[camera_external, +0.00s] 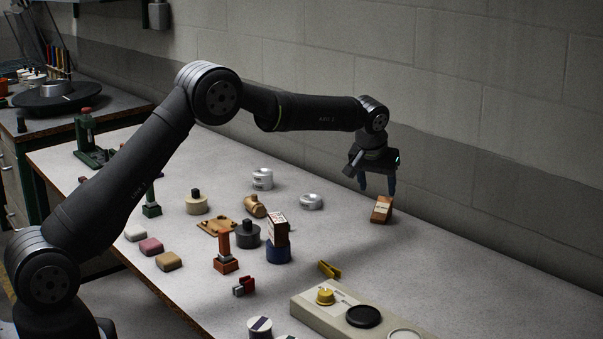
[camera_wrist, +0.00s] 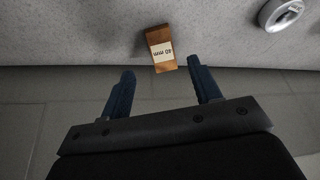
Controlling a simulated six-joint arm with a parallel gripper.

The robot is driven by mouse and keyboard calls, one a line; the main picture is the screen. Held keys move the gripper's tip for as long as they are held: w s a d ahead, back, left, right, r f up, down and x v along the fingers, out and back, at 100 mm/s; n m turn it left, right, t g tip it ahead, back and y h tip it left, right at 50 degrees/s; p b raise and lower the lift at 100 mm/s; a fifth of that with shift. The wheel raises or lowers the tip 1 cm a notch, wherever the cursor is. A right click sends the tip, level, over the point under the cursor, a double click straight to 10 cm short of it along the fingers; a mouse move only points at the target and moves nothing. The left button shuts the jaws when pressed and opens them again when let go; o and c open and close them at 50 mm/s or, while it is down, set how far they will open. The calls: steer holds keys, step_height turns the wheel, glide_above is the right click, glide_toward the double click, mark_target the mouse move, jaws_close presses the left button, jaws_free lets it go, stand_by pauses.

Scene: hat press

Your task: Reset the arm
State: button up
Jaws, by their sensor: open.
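My gripper (camera_external: 377,190) is open and hangs above the back part of the table (camera_external: 330,245), fingers pointing down. Its two blue-grey fingers also show in the wrist view (camera_wrist: 165,85), spread apart with nothing between them. A brown wooden block (camera_external: 381,209) with a pale label stands on the table just below and to the right of the fingertips. In the wrist view the block (camera_wrist: 161,48) lies beyond the fingertips, apart from them, and its label reads "40 mm". My arm reaches from the lower left across to the back.
A grey round piece (camera_external: 311,201) stands left of the gripper, and stacked grey discs (camera_external: 262,179) stand farther left. Several tools and blocks crowd the table's middle, including a dark block on a blue base (camera_external: 278,250). A beige panel (camera_external: 330,308) lies in front. A wall (camera_external: 480,110) rises behind.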

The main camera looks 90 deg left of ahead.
mark_target(380, 213)
steer(key=x, duration=0.9)
steer(key=shift+s+f, duration=0.1)
steer(key=shift+f, duration=0.2)
step_height(380, 213, up, 3)
steer(key=shift+f, duration=0.15)
steer(key=shift+r, duration=0.45)
